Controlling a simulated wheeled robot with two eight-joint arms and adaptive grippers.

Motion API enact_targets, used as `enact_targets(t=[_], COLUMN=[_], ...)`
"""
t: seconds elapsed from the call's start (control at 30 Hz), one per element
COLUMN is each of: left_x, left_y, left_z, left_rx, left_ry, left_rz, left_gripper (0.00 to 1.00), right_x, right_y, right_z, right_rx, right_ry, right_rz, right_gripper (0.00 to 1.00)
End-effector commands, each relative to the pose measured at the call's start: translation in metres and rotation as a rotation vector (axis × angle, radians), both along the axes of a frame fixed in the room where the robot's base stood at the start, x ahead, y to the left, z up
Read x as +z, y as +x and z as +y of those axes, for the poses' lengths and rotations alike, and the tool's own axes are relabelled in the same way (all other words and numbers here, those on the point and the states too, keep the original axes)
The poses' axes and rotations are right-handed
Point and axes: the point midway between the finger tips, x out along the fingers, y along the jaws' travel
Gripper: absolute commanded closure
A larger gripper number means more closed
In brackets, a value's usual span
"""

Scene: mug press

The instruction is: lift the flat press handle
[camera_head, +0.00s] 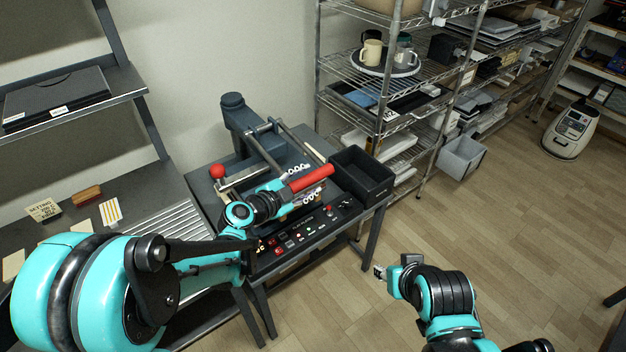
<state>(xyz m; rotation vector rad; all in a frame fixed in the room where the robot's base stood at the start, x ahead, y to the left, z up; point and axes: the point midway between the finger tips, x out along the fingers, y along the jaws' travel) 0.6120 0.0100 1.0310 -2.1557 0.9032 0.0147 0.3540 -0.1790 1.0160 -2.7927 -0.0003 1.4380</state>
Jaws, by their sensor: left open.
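The flat press (237,118) stands on a dark table against the wall. Its red handle (312,179) is at the front of the press and lies roughly level, tilted up to the right. My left gripper (297,190) is open right at the handle, partly over its left end. I cannot tell whether its fingers touch the handle, since the wrist hides part of the contact. My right gripper (379,272) is low over the floor, right of the table and away from the press; its jaws are too small to read.
A black bin (361,174) sits on the table right of the handle. A control panel (310,232) with buttons lies in front. A red ball knob (217,171) stands to the left. A wire rack (383,95) with mugs stands behind.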

Motion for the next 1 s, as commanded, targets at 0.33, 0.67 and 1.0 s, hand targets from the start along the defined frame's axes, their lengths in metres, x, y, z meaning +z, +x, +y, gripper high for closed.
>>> enact_targets(t=[0.33, 0.67, 1.0], left_x=[-0.008, -0.007, -0.002], left_y=[0.020, 0.020, 0.020], left_z=[-0.016, -0.016, -0.016], left_rx=[0.000, 0.000, 0.001], left_ry=[0.000, -0.001, -0.011], left_rz=[0.000, 0.001, 0.013], left_gripper=[0.51, 0.91, 1.00], right_x=[-0.007, -0.007, -0.002], right_y=[0.000, 0.000, 0.000], right_z=[0.000, 0.000, 0.000], right_rx=[0.000, 0.000, 0.000], right_ry=[0.000, 0.000, 0.000], right_rz=[0.000, 0.000, 0.000], right_gripper=[0.60, 0.60, 0.60])
